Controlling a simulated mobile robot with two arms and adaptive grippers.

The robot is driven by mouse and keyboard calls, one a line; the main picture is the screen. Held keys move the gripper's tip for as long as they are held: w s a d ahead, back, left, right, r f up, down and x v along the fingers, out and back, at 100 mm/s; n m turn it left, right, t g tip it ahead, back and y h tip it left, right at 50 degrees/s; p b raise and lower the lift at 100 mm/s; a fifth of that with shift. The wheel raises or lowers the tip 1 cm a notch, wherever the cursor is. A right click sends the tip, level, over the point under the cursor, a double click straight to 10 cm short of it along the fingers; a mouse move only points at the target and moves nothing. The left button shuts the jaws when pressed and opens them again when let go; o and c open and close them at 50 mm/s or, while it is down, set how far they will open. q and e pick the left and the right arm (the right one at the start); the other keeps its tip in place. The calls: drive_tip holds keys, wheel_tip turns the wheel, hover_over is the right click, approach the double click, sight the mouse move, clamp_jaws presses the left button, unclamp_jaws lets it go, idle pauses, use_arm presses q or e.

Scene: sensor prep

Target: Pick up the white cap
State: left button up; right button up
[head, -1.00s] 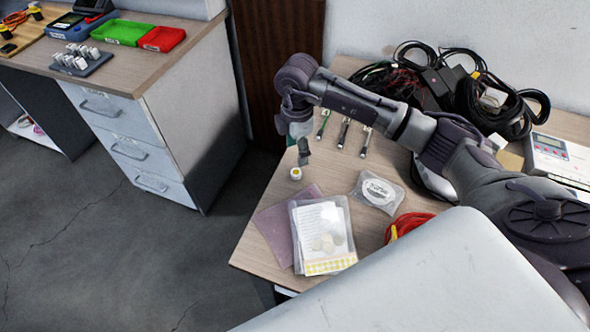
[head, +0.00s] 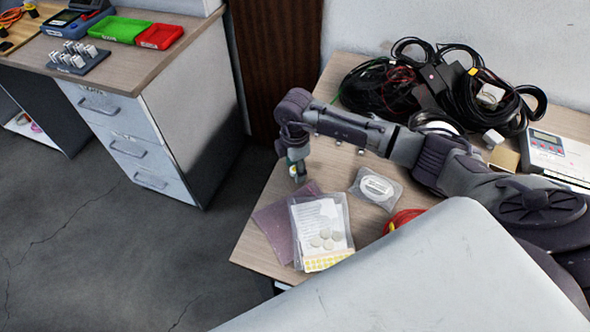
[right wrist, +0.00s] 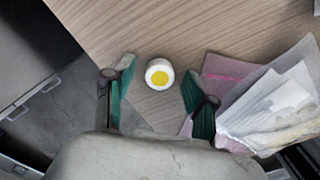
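The white cap (right wrist: 159,74) is a small round piece with a yellow centre, resting on the wooden table in the right wrist view. My right gripper (right wrist: 158,88) is open, with its two green-padded fingers on either side of the cap and clear gaps to it. In the head view the right gripper (head: 299,172) points down over the table's left part. The cap is hidden there behind the gripper. My left gripper is not in view.
A purple sheet (head: 270,222) and clear bags with papers (head: 322,232) lie close to the gripper. A bag with a white disc (head: 377,188), a red cable coil (head: 402,219) and a black cable heap (head: 440,85) share the table. The table's left edge is near.

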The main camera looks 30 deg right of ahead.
drive_tip(key=c, duration=0.6)
drive_tip(key=shift+r, duration=0.1)
